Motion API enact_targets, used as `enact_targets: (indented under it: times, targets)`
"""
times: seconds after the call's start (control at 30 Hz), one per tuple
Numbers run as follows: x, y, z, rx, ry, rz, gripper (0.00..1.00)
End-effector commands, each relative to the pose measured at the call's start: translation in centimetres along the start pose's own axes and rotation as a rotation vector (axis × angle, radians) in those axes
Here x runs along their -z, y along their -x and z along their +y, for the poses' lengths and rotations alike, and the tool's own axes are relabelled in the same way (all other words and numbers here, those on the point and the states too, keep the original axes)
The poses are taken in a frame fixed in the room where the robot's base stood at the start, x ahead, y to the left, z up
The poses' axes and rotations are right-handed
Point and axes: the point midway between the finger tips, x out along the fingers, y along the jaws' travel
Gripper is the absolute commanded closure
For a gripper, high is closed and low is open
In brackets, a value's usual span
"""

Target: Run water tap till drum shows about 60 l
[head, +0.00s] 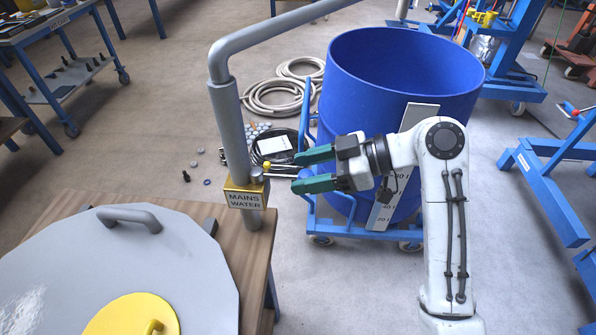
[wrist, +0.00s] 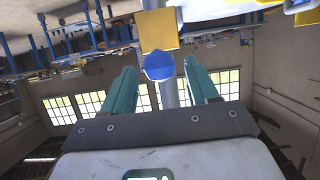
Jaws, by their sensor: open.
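The tap is a grey upright pipe (head: 230,120) with a yellow block (head: 243,194) labelled MAINS WATER; a thin lever and a small yellow knob (head: 267,166) show beside it. The pipe bends and leaves the top of the head view, so its outlet is hidden. The blue drum (head: 345,75) stands right of it; no water shows in its visible inside. Its pale scale strip (head: 419,114) is partly covered by my arm; low marks such as 20 show. My gripper (head: 297,172) is open, its green fingers just right of the tap. In the wrist view the yellow block (wrist: 158,30) and a blue rounded part (wrist: 158,67) appear between the fingers.
A wooden bench (head: 258,245) with a large grey lid (head: 190,265) stands front left. The drum sits on a blue wheeled cart (head: 350,229). Coiled hoses (head: 270,98) lie on the floor behind. A blue frame (head: 545,185) stands at right.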

Motion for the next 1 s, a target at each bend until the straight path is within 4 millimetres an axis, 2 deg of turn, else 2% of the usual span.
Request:
enact_targets:
  times: [0.2,0.4,0.6,1.0]
  targets:
    - [0.0,4.5,0.1,-0.005,0.001,0.000,0.41]
    - [0.0,7.3,0.1,-0.003,0.001,0.000,0.41]
    - [0.0,8.4,0.1,-0.001,0.000,0.000,0.41]
    - [0.0,8.4,0.0,-0.001,0.000,0.000,0.41]
